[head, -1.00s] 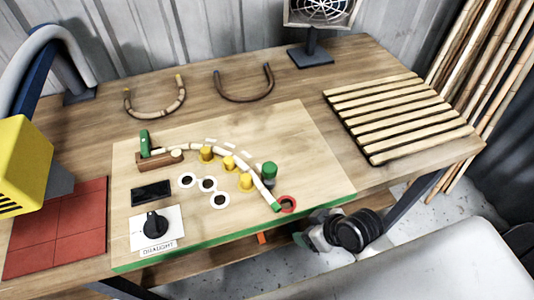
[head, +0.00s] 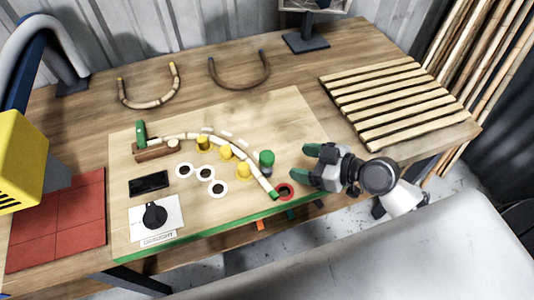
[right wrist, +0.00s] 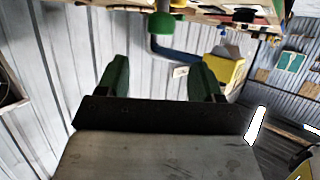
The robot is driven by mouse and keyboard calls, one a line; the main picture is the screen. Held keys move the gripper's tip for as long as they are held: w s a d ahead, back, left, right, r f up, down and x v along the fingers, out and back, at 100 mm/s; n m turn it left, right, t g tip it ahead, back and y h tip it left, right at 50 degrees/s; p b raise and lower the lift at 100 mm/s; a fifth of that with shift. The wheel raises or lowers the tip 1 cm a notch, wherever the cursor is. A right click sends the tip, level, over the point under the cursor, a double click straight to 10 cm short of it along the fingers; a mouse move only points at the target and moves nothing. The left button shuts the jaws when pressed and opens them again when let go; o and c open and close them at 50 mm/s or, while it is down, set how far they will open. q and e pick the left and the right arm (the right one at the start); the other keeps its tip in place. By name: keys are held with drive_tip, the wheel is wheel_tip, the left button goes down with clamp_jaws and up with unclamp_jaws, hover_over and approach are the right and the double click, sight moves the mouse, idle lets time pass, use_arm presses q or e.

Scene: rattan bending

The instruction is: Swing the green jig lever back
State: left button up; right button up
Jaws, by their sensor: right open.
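A green upright knob (head: 266,160) stands on the pale jig board (head: 290,120) near the right end of a curved pale cane (head: 225,143). Another green upright handle (head: 140,132) stands at a wooden block (head: 156,152) at the cane's left end. I cannot tell for sure which of them is the lever. My right gripper (head: 306,164) is open and empty, with green fingers, just right of the right-hand knob and apart from it. The open fingers also show in the right wrist view (right wrist: 160,70). My left gripper is out of view.
Several yellow pegs (head: 244,170) stand along the cane's inner side. A slatted rack (head: 395,100) is at the right, a yellow box (head: 20,165) at the left. Two bent canes (head: 148,104) lie behind the board.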

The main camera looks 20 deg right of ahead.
sight(268, 156)
drive_tip(key=p+x, duration=0.2)
drive_tip(key=x, duration=0.7)
drive_tip(key=shift+w+a+p, duration=0.15)
drive_tip(key=shift+a+p, duration=0.05)
drive_tip(key=shift+p, duration=0.1)
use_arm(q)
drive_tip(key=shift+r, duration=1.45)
use_arm(e)
drive_tip(key=shift+w+a+f, duration=0.35)
drive_tip(key=shift+a, duration=0.05)
